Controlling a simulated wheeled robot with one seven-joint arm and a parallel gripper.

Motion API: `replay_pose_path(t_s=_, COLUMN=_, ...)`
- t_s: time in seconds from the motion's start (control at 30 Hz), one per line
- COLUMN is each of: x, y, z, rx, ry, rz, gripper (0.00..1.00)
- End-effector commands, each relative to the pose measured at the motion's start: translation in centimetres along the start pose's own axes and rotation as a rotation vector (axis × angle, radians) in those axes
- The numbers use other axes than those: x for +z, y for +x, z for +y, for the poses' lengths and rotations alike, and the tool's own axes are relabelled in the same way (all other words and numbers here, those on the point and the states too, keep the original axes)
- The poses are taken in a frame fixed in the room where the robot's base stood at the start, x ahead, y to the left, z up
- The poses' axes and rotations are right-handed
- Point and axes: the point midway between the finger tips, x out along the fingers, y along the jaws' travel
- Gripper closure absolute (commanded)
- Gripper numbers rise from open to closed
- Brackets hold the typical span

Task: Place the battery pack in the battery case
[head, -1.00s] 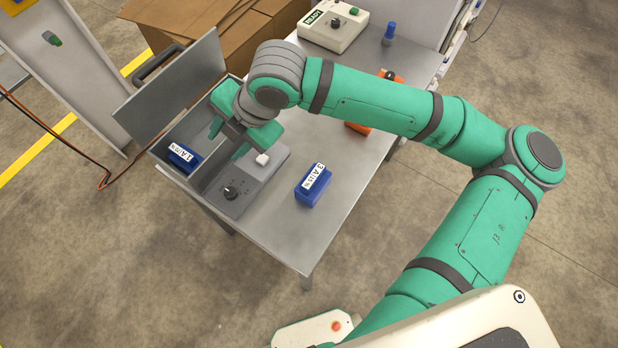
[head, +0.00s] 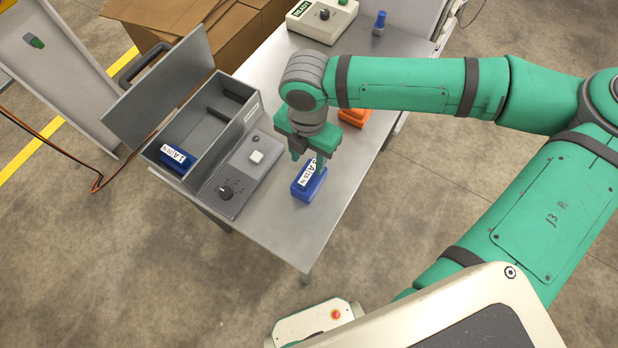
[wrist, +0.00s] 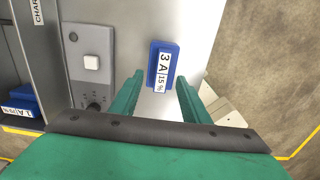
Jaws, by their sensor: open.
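A blue battery pack (head: 304,189) with a white label stands on the metal table; in the wrist view its label (wrist: 162,72) reads 3 A 15%. My gripper (head: 308,167) is open above this pack; in the wrist view its two fingers (wrist: 160,95) are spread, with the pack just beyond and between them. The grey battery case (head: 238,128) stands open at the table's left, its lid tilted back. Another blue pack (head: 177,160), labelled 1 A, sits inside the case's near end; it also shows in the wrist view (wrist: 22,104). A divider stands in the case.
A grey panel with a knob and a white button (head: 257,156) lies between the case and the pack. An orange object (head: 354,117) lies behind my gripper. A cream device (head: 322,18) and a blue-topped item (head: 379,22) stand at the back. The table's front is clear.

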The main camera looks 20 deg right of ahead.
Motion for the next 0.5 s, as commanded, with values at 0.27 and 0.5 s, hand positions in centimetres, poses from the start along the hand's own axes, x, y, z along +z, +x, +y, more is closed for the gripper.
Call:
replay_pose_path(t_s=0.27, x=-0.2, y=2.7, z=-0.4, rx=-0.001, ry=0.000, rz=0.000, gripper=0.58)
replay_pose_path(t_s=0.5, x=-0.2, y=5.2, z=-0.5, rx=0.002, ry=0.001, rz=-0.001, gripper=0.58)
